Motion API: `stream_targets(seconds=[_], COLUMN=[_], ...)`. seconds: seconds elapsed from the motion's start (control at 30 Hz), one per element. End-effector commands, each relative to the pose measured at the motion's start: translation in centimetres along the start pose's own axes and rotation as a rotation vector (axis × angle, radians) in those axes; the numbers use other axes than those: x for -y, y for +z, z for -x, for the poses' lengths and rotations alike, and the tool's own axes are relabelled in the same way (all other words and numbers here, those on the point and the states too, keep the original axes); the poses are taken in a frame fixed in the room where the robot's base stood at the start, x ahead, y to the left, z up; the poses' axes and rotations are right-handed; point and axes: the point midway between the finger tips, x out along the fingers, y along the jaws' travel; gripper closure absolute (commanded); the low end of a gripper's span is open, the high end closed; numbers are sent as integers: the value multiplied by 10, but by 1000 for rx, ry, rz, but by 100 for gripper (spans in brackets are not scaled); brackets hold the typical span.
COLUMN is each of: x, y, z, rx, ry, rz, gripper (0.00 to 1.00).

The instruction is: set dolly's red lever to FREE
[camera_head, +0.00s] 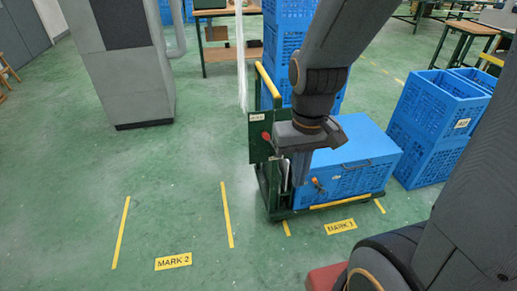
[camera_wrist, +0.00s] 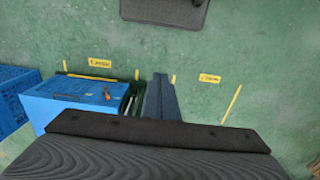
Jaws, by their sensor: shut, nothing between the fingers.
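The dolly (camera_head: 258,150) is a green frame with a yellow top rail, and it carries a blue lidded box (camera_head: 352,140). A small red lever (camera_head: 267,135) shows on the dolly's green upright panel, just left of my gripper. Its setting is too small to read. My gripper (camera_head: 299,174) is shut and empty, pointing down in front of the box's left end, beside the panel. In the wrist view my gripper (camera_wrist: 158,82) is right of the box (camera_wrist: 75,100), and the red lever is not discernible. I cannot tell whether the fingers touch the dolly.
An orange-handled item (camera_head: 317,184) shows at the box's front. Blue crates (camera_head: 434,120) stand at right, with more behind the dolly. A grey machine (camera_head: 125,70) stands at left. Floor labels read MARK 1 (camera_head: 340,227) and MARK 2 (camera_head: 173,261). Floor left of the dolly is clear.

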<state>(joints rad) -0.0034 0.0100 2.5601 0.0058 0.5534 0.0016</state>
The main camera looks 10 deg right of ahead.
Motion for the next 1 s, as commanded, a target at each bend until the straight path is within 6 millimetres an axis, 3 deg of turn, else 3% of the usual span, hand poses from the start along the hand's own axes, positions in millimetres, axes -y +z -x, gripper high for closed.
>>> stream_targets(seconds=[0.23, 0.37, 0.53, 0.7, 0.9, 1.0], x=[-3, -19, -53, -70, -62, -53], y=[-4, -31, -99, -166, -218, -230], z=[-4, -30, -88, -140, -184, -196], rx=[-10, -81, -267, -481, -756, -893], ry=[5, 37, 145, 305, 559, 716], rz=[21, 162, 586, 1096, 1628, 1823], gripper=[100, 100, 100, 100, 100, 100])
